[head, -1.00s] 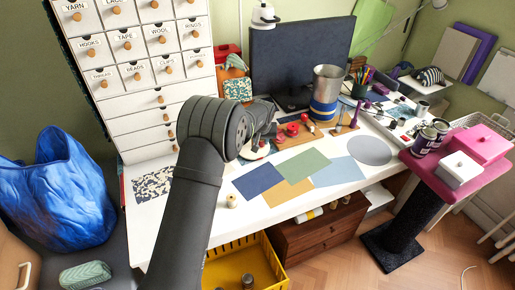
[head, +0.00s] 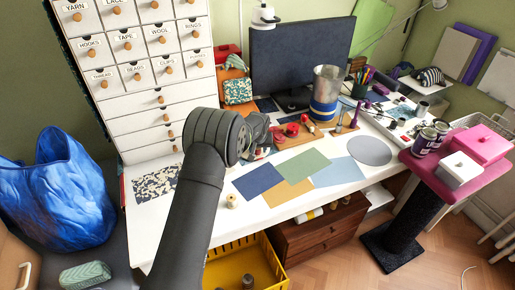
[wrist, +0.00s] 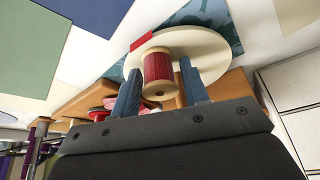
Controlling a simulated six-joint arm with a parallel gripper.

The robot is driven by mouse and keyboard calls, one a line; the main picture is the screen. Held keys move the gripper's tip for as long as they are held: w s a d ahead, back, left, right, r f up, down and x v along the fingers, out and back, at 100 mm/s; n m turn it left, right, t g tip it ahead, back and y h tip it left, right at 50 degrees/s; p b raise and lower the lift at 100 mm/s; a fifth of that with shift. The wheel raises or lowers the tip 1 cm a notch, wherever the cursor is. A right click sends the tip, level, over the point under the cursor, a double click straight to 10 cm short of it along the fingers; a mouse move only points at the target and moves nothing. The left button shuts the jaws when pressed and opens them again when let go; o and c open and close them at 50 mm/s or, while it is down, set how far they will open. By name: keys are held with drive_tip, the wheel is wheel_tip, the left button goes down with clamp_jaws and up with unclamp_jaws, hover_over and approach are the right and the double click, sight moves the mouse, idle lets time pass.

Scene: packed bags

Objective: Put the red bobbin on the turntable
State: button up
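The red bobbin (wrist: 158,68), wound with red thread between pale wooden flanges, is in the wrist view. It appears to stand on the white round turntable (wrist: 212,52), close to the red patch on its rim; the exact contact is hidden. My gripper (wrist: 160,66) has one blue finger on each side of the bobbin, with narrow gaps showing, so it looks open around it. In the head view my gripper (head: 262,134) is low over the desk's back left. My arm hides most of the turntable there, and the bobbin cannot be made out.
A tan board (head: 293,139) with red items lies right of my gripper, and a metal cylinder (head: 326,85) stands behind it. Drawers (head: 150,105) rise at the left. Flat coloured sheets (head: 302,164) and a small spool (head: 231,201) lie on the front desk.

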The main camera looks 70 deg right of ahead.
drive_tip(key=shift+o, duration=0.6)
drive_tip(key=shift+r, duration=0.1)
drive_tip(key=shift+r, duration=0.2)
drive_tip(key=v, duration=1.2)
drive_tip(key=shift+f, duration=0.2)
drive_tip(key=x, duration=1.2)
drive_tip(key=shift+f, duration=0.2)
wheel_tip(320, 180, up, 2)
drive_tip(key=shift+r, duration=0.4)
